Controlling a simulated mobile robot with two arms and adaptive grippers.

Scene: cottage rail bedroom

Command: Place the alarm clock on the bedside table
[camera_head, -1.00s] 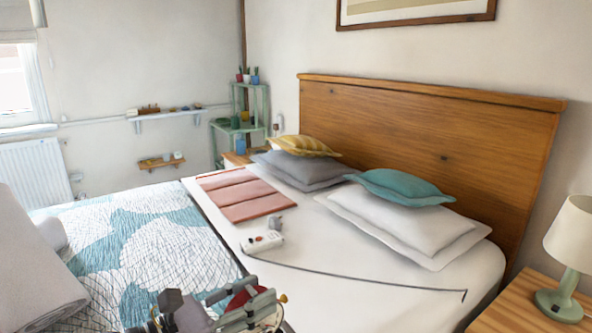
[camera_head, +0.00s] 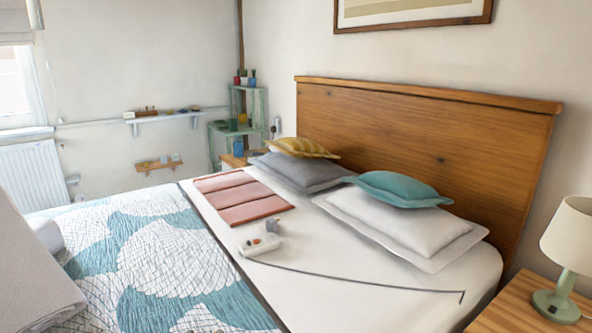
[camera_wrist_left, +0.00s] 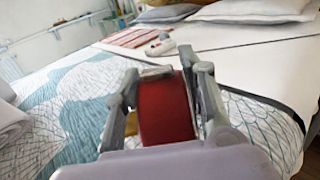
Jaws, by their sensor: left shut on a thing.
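In the left wrist view my left gripper (camera_wrist_left: 166,76) is shut on a red round thing, which looks like the alarm clock (camera_wrist_left: 166,112). The clock sits between the two fingers, above the bed; its face is not seen. Neither gripper shows in the head view now. A wooden bedside table (camera_head: 500,304) stands at the lower right of the head view, beside the bed, partly cut off by the frame. Part of another wooden bedside table (camera_head: 233,160) shows at the far side of the bed, mostly hidden by pillows.
A lamp (camera_head: 557,305) stands on the near bedside table, with bare wood left of it. The bed (camera_head: 350,295) carries pillows (camera_head: 400,222), a folded pink cloth (camera_head: 240,197), a power strip (camera_head: 259,246) and its cable. A grey roll (camera_head: 35,285) lies at the left.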

